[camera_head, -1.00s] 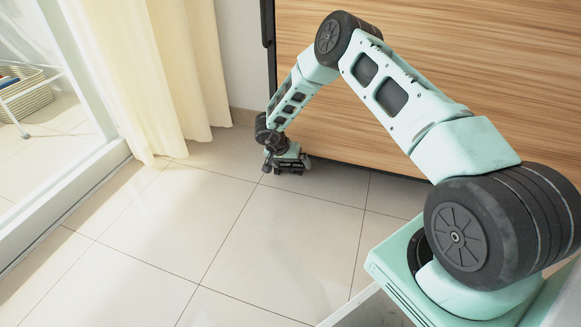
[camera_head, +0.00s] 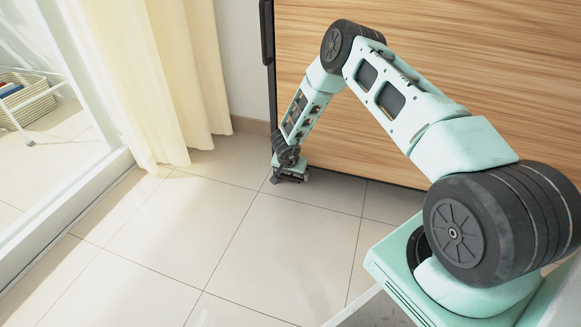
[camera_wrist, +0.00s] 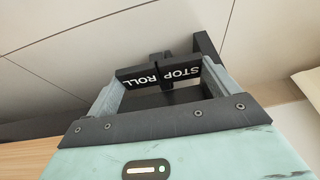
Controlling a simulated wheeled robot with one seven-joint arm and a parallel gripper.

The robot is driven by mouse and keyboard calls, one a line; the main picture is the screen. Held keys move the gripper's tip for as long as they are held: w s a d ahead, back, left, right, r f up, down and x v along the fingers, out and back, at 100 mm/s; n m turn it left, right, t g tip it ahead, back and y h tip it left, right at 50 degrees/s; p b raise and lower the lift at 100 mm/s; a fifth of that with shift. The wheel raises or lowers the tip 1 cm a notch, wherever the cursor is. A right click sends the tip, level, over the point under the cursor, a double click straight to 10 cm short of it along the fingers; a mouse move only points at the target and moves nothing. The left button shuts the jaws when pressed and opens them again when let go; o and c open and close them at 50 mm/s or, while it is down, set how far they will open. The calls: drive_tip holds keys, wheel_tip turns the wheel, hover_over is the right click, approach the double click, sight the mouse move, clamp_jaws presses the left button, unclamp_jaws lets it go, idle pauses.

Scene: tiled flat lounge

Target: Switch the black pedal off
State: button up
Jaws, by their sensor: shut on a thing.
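The black pedal (camera_wrist: 158,73) shows in the wrist view as a dark bar with white "STOP ROLL" lettering. It lies between the two grey fingers of my gripper (camera_wrist: 162,88), which is shut on it. In the head view, my gripper (camera_head: 289,178) is down at the floor by the foot of the wooden panel. The pedal cannot be made out there, as my wrist and gripper cover that spot. Whether the pedal is up or down is not clear.
The large wooden panel (camera_head: 430,80) stands right behind my gripper. A cream curtain (camera_head: 170,80) hangs at the left, beside a glass door frame (camera_head: 70,190). A woven basket (camera_head: 28,100) is beyond it. The tiled floor (camera_head: 210,240) in front is clear.

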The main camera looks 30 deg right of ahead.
drive_tip(key=shift+s+d+f+t+y+b, duration=0.1)
drive_tip(key=shift+s+d+t+y+b, duration=0.15)
drive_tip(key=shift+t+y+b, duration=0.4)
drive_tip(key=shift+m+t, duration=0.25)
drive_tip(key=shift+m, duration=0.05)
drive_tip(key=o, duration=0.8)
drive_tip(key=p+v, duration=0.9)
drive_tip(key=v, duration=0.8)
drive_tip(key=shift+s+r, duration=0.15)
drive_tip(key=shift+r, duration=0.1)
